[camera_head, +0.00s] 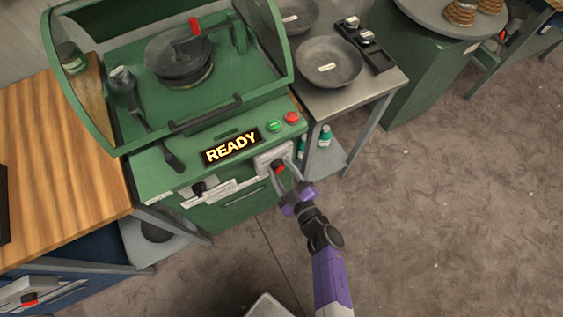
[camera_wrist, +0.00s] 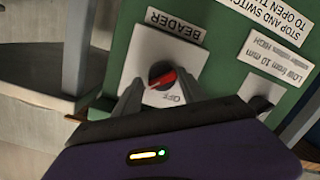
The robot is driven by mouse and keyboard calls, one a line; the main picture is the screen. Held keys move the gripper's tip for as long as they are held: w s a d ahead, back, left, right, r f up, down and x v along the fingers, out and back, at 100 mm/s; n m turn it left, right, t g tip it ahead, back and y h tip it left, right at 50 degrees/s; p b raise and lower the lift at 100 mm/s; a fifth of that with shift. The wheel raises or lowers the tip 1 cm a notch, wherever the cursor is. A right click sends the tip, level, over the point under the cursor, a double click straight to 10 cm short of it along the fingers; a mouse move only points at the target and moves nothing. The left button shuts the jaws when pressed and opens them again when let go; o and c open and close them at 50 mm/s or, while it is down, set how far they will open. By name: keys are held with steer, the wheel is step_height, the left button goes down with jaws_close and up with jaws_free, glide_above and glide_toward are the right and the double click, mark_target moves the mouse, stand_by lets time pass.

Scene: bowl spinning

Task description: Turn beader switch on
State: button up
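The beader switch is a round black knob with a red pointer (camera_wrist: 162,77) on a white plate (camera_wrist: 196,54) labelled BEADER. In the wrist view the label reads upside down, and OFF is printed beside the knob near my gripper. The red of the knob also shows in the head view (camera_head: 278,167), on the front of the green machine (camera_head: 160,183). In the head view my gripper (camera_head: 287,176) is at the white plate.
A lit READY display (camera_head: 231,147), a green button (camera_head: 274,126) and a red button (camera_head: 292,117) sit above the switch. Another black knob (camera_head: 199,188) is to the left. A metal table (camera_head: 365,84) stands at right; the floor around my arm is clear.

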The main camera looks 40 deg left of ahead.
steer(key=shift+o, duration=0.7)
steer(key=shift+f, duration=0.1)
steer(key=shift+s, duration=0.1)
steer(key=p+v, duration=0.3)
steer(key=v, duration=0.4)
steer(key=shift+d, duration=0.4)
steer(key=shift+s, duration=0.1)
